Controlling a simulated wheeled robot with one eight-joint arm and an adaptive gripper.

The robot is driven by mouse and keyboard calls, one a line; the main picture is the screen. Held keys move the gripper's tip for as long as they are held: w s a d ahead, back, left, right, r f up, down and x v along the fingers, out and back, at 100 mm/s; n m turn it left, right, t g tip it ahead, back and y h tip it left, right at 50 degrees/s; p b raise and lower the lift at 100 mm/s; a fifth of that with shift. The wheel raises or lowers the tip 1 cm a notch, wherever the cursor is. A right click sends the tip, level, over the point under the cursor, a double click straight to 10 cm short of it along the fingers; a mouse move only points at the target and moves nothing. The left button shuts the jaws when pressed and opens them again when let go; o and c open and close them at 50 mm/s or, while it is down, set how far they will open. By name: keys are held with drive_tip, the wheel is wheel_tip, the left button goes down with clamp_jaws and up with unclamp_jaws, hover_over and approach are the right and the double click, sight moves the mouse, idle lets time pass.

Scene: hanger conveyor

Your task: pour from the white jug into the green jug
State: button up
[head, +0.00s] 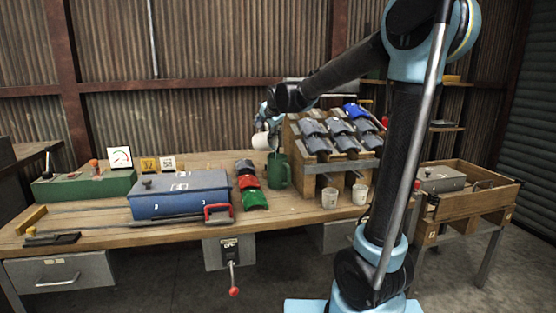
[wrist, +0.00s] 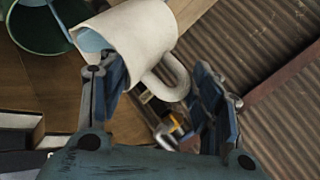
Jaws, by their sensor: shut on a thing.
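The white jug (head: 260,141) is held tilted just above the green jug (head: 277,172), which stands upright on the workbench. In the wrist view the white jug (wrist: 140,35) has its mouth toward the green jug (wrist: 40,28) at the upper left. Light blue shows inside the white jug's mouth, and a small light blue patch shows at the green jug's opening. My gripper (wrist: 155,70) is shut on the white jug, with its handle between the fingers. In the head view my gripper (head: 270,120) is small and partly hidden. I cannot tell the green jug's fill level.
Red and green bins (head: 250,190) and a blue toolbox (head: 180,195) are to the left.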

drive_tip(key=shift+s+d+f, duration=0.1)
drive_tip(key=shift+d, duration=0.05)
drive_tip(key=shift+s+d+f+t+y, duration=0.15)
drive_tip(key=shift+d+t+y, duration=0.1)
drive_tip(key=shift+t+y, duration=0.15)
drive_tip(key=shift+s+d+f, duration=0.1)
drive_tip(key=shift+d+f, duration=0.05)
idle(0.7)
drive_tip(key=shift+s+d+f+m+t+y, duration=0.1)
drive_tip(key=shift+d+m+t+y, duration=0.1)
drive_tip(key=shift+m+t+y, duration=0.15)
drive_tip(key=shift+s+d+y, duration=0.1)
drive_tip(key=shift+d+y, duration=0.05)
drive_tip(key=shift+y, duration=0.1)
idle(0.5)
drive_tip(key=shift+s+d+f+m+t, duration=0.15)
drive_tip(key=shift+s+d+m+t, duration=0.1)
drive_tip(key=shift+d+t, duration=0.1)
